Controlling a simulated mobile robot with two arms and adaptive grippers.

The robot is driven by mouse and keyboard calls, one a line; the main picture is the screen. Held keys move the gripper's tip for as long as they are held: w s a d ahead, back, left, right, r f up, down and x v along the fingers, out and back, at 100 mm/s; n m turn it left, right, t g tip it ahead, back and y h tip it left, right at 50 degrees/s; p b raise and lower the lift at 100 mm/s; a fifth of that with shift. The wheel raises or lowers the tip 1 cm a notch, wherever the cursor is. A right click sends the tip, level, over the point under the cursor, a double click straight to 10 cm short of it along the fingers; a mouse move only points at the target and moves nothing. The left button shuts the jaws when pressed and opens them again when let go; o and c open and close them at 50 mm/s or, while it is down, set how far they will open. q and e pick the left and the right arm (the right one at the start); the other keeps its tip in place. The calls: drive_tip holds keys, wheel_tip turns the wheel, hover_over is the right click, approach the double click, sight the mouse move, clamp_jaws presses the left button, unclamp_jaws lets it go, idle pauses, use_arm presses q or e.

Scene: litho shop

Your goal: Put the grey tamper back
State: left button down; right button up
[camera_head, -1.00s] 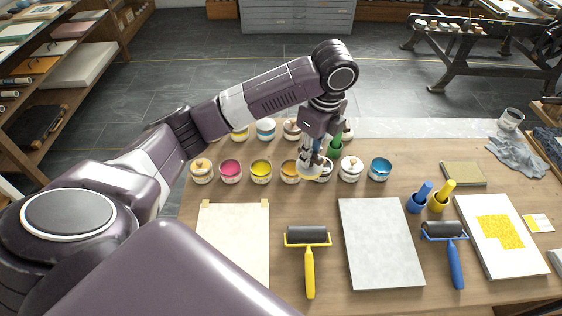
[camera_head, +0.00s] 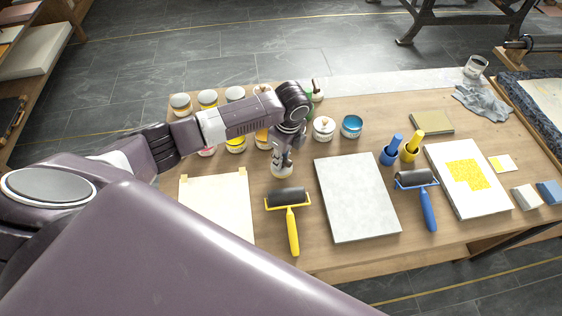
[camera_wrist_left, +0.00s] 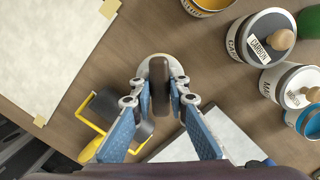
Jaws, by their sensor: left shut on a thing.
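My left gripper (camera_head: 281,160) is shut on the handle of a tamper. In the left wrist view the tamper's dark brown handle (camera_wrist_left: 160,85) stands between the blue finger pads of the gripper (camera_wrist_left: 161,105). Its pale, round base (camera_wrist_left: 152,66) shows beyond the handle. In the head view the pale base (camera_head: 282,173) shows under the fingers, just behind the yellow-handled roller (camera_head: 288,196). I cannot tell whether the base touches the table. My right gripper is in neither view.
Ink tins stand behind the gripper, among them a lidded tin (camera_head: 323,130) and a blue one (camera_head: 351,127). A grey slab (camera_head: 357,195) lies to the right, a cream sheet (camera_head: 216,208) to the left.

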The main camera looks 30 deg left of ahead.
sight(285, 160)
use_arm(q)
wheel_tip(285, 160, down, 2)
drive_tip(key=shift+f, duration=0.1)
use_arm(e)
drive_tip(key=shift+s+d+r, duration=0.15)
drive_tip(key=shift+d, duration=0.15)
use_arm(q)
drive_tip(key=shift+f, duration=0.1)
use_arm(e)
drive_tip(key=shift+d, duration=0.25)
use_arm(q)
drive_tip(key=c, duration=1.9)
unclamp_jaws()
drive_tip(key=shift+f, duration=0.1)
drive_tip(key=shift+r, duration=0.25)
drive_tip(key=r, duration=0.4)
drive_tip(key=d+r, duration=0.1)
drive_tip(key=r, duration=0.3)
drive_tip(key=r+b, duration=0.1)
drive_tip(key=r, duration=0.2)
drive_tip(key=shift+s+d+r, duration=0.1)
drive_tip(key=shift+d+r, duration=0.1)
drive_tip(key=shift+r, duration=0.2)
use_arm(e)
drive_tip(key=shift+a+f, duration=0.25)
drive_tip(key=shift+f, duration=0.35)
